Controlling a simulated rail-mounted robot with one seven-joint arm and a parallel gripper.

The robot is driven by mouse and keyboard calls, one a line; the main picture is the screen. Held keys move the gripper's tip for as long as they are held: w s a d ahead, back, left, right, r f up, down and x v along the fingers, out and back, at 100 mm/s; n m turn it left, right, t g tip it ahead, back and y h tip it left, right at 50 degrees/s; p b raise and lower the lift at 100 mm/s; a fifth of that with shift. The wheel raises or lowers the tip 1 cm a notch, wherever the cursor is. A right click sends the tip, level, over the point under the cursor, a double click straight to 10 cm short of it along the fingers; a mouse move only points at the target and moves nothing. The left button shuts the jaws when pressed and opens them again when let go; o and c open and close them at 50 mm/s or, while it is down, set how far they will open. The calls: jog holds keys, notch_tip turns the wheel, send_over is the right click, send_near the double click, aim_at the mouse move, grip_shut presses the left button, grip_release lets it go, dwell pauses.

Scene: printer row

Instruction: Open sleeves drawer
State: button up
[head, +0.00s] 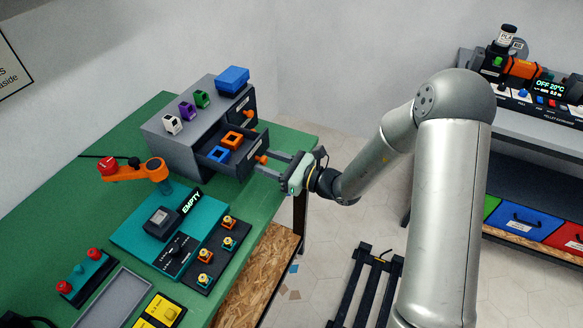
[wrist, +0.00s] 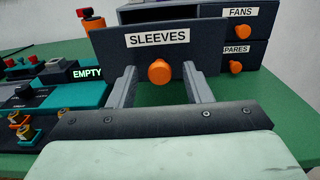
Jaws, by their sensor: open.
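The sleeves drawer, with its dark front labelled SLEEVES (wrist: 205,39), stands pulled out of the grey cabinet (head: 171,140). In the head view its inside shows a blue sleeve (head: 218,154) and an orange sleeve (head: 233,138). Its round orange knob (wrist: 159,71) is at the middle of the front. My gripper (wrist: 160,82) is open, with one finger on each side of the knob and gaps between. The fingertips are close to the drawer front; I cannot tell if they touch it. In the head view my gripper (head: 264,161) reaches the knob from the right.
Closed drawers labelled FANS (wrist: 241,12) and SPARES (wrist: 237,49) are at the right. A blue box (head: 232,78) and several small coloured blocks sit on the cabinet. A teal device reading EMPTY (head: 192,201) stands nearer on the green table (head: 64,180).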

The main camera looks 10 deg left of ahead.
jog(key=b+v, duration=0.2)
jog(key=v, duration=1.5)
jog(key=shift+b, duration=0.4)
jog(key=s+r+n+g+h, duration=0.2)
jog(key=s+n+g+h, duration=0.65)
jog(key=s+n, duration=0.65)
jog(key=s+d+r+n+t+h, duration=0.2)
jog(key=s+d+n+t+h, duration=0.1)
jog(key=d+n+h, duration=0.4)
jog(key=s+d+h, duration=0.1)
jog(key=d, duration=0.2)
jog(key=shift+s, duration=0.35)
